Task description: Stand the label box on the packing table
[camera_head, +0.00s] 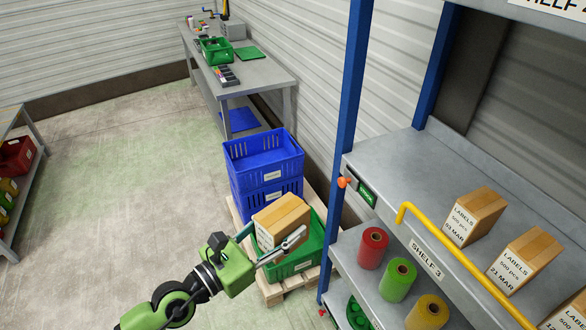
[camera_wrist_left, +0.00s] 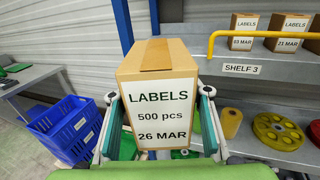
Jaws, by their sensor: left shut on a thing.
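My left gripper (camera_head: 273,252) is shut on a brown cardboard label box (camera_head: 282,217). In the left wrist view the box (camera_wrist_left: 157,97) is upright between the two fingers (camera_wrist_left: 158,115), and its white label reads "LABELS 500 pcs 26 MAR". In the head view the held box shows in front of a green crate and blue crates. A grey table (camera_head: 262,76) stands against the back wall, with several things on it; I cannot tell for sure that it is the packing table. My right gripper is not in view.
A pallet (camera_head: 275,295) carries a green crate (camera_head: 308,262) and stacked blue crates (camera_head: 262,152). The floor (camera_head: 120,180) at left is clear.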

